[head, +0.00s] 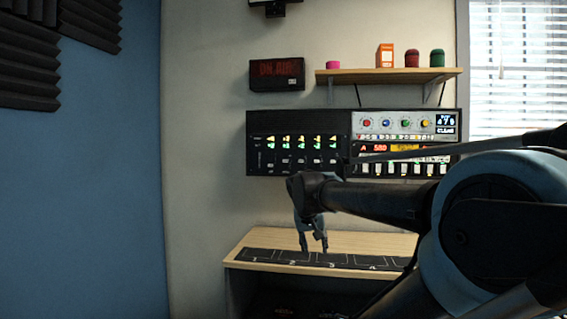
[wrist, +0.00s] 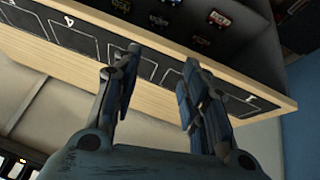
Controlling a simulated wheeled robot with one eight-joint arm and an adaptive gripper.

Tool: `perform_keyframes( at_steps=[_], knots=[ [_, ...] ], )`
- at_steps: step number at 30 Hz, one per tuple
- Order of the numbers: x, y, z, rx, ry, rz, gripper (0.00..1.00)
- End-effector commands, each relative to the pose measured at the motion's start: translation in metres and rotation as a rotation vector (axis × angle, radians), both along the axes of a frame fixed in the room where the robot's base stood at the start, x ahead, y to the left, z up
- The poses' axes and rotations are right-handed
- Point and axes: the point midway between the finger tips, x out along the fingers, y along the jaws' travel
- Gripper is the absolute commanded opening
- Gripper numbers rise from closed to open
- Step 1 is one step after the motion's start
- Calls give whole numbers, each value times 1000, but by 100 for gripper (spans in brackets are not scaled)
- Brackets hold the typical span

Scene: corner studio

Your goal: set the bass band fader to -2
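The black fader panel (head: 297,143) is on the back wall, left of a second unit. It has a row of small green displays (head: 302,143) with faders (head: 302,161) below them. Labels and fader values are too small to read, so I cannot tell which is the bass band. My gripper (head: 314,247) hangs below the panel, above the wooden desk (head: 350,241), pointing down and apart from the faders. In the wrist view my gripper (wrist: 160,60) has its two fingers spread, with nothing between them.
The desk carries a black strip with numbered outlined slots (head: 300,260). A unit with coloured knobs and white keys (head: 406,143) adjoins the panel. Above are a shelf (head: 390,75) with small items and a red-lettered sign (head: 277,74).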

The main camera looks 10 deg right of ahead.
Motion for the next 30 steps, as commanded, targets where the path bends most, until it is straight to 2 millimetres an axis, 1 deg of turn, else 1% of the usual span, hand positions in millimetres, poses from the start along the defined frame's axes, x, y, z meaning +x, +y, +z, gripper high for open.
perform_keyframes(
  at_steps=[1,2,3,5,6,8,9,11,12,15,18,21,25,30],
  knots=[
    [28,1,32,-21,-56,-14,40],
    [43,2,49,-31,-92,-25,40],
    [63,3,74,-44,-141,-38,40],
    [93,8,109,-56,-217,-51,40],
    [113,12,132,-62,-266,-57,40],
    [142,21,167,-67,-341,-61,40],
    [160,28,190,-67,-389,-61,40],
    [185,39,221,-64,-455,-58,40],
    [199,47,239,-60,-496,-54,40],
    [228,65,277,-44,-578,-40,40],
    [246,79,302,-31,-632,-25,40],
    [256,87,315,-23,-661,-18,40],
    [265,88,317,-20,-672,-17,40],
    [284,80,308,-21,-672,-19,40]
  ],
)
